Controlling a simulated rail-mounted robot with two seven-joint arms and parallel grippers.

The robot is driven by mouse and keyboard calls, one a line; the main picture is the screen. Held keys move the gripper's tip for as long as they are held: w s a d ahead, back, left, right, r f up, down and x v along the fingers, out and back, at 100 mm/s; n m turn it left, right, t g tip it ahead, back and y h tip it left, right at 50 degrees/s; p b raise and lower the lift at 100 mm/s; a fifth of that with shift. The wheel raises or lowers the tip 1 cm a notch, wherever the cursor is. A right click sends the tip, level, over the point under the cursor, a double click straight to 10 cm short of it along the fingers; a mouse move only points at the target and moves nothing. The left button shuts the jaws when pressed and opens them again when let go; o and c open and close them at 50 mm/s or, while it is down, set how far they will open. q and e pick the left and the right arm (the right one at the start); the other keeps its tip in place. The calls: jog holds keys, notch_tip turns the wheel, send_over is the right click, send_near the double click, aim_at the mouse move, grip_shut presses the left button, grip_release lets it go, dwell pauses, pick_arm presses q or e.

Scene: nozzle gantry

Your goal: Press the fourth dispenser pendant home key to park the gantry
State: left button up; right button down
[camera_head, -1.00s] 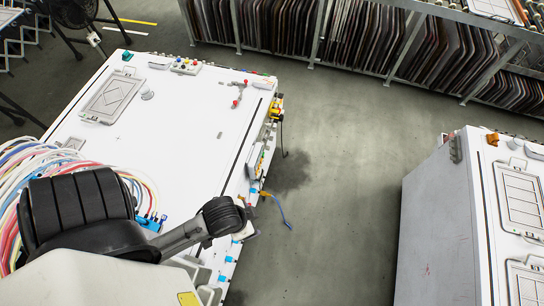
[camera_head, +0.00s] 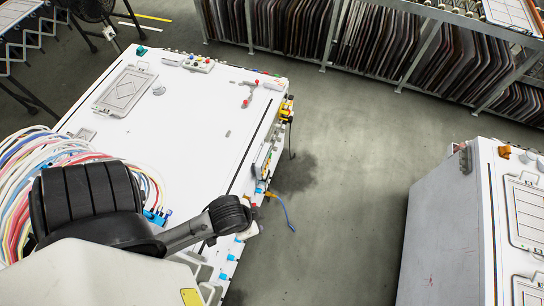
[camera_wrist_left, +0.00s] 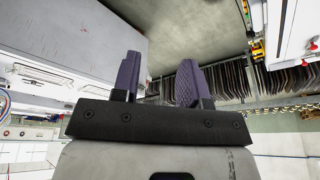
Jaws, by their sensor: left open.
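The white gantry machine (camera_head: 190,130) fills the left of the head view. Small pale handheld units (camera_head: 262,160), perhaps the dispenser pendants, hang along its right side. I cannot tell which is the fourth, and no home key can be made out. My left arm reaches over the machine's near end, and its gripper is hidden in the head view. In the left wrist view my left gripper (camera_wrist_left: 158,82) has its two purple fingers apart with nothing between them. My right gripper is in neither view.
A second white machine (camera_head: 440,230) stands at the right, with bare grey floor (camera_head: 340,170) between the two. A rack of dark panels (camera_head: 390,60) lines the back. Coloured hoses (camera_head: 60,160) bunch at the left, and a blue cable (camera_head: 283,211) hangs off the machine's right side.

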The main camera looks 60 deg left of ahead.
pick_arm(q)
jog(key=shift+a, duration=0.15)
grip_shut()
dwell(1.0)
